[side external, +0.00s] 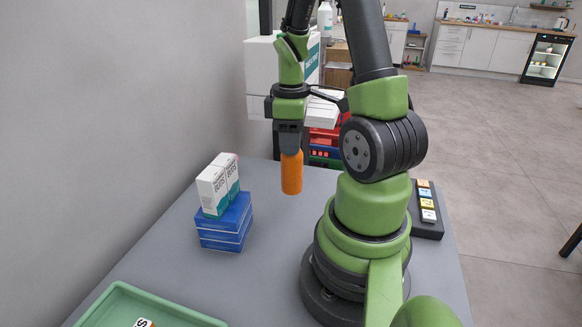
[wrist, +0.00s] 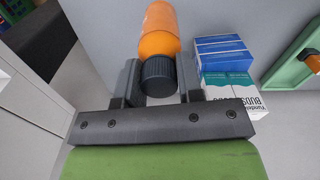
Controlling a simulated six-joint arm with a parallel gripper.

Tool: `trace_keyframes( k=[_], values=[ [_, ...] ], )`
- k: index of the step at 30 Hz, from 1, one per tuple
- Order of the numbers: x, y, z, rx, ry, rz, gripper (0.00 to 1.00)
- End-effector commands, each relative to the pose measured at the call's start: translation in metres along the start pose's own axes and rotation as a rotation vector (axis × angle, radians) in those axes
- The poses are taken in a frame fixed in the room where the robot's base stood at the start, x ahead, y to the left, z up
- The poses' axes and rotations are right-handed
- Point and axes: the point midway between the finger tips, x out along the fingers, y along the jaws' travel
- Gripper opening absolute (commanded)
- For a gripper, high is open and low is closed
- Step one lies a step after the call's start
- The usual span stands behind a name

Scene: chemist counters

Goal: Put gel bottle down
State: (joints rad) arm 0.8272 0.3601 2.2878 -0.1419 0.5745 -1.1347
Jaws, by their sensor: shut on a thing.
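The gel bottle (side external: 291,174) is an orange cylinder, held upright under my gripper (side external: 290,143) in the side view. In the wrist view the orange bottle (wrist: 159,32) has a black ribbed cap (wrist: 158,77), which sits between the two fingers of my gripper (wrist: 160,82). My gripper is shut on the bottle at its cap end. The bottle's lower end appears near the grey counter (side external: 265,235); I cannot tell whether it touches the surface.
Blue boxes (side external: 225,226) with white and teal cartons (side external: 217,185) on top stand left of the bottle. A green tray (side external: 125,300) lies at the front left. A dark holder with small labelled blocks (side external: 427,212) is at the right. The counter between boxes and my base is clear.

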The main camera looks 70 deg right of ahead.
Motion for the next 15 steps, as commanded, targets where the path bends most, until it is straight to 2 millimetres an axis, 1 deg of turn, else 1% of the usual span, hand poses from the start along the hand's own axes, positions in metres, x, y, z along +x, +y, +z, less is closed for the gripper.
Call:
trace_keyframes(
  k=[4, 9, 12, 15],
  values=[
    [0.014, 0.0, 0.0, -0.001, -0.002, -0.003, 0.0],
    [0.039, 0.0, 0.0, -0.001, -0.003, -0.004, 0.0],
    [0.047, 0.0, 0.0, 0.0, -0.001, -0.002, 0.0],
    [0.049, 0.001, -0.001, 0.0, 0.0, 0.001, 0.0]
  ],
)
